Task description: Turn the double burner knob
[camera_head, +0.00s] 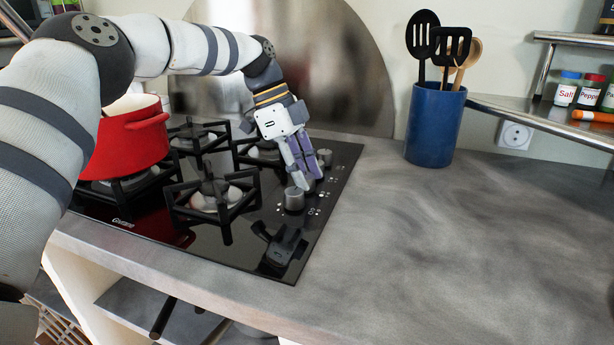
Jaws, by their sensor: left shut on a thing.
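A near knob (294,199) and a far knob (324,158) show clearly. My left gripper (307,182) reaches down between these two, with its purple-grey fingers shut on a knob that they mostly hide. I cannot tell from the markings which burner this knob serves, or how far it is turned. My right gripper is out of view.
A red pot (128,143) stands on the left burner, beneath my left arm. A blue utensil holder (434,124) stands at the back, right of the cooktop. A shelf (545,109) with spice jars is at the right. The counter (430,235) is clear.

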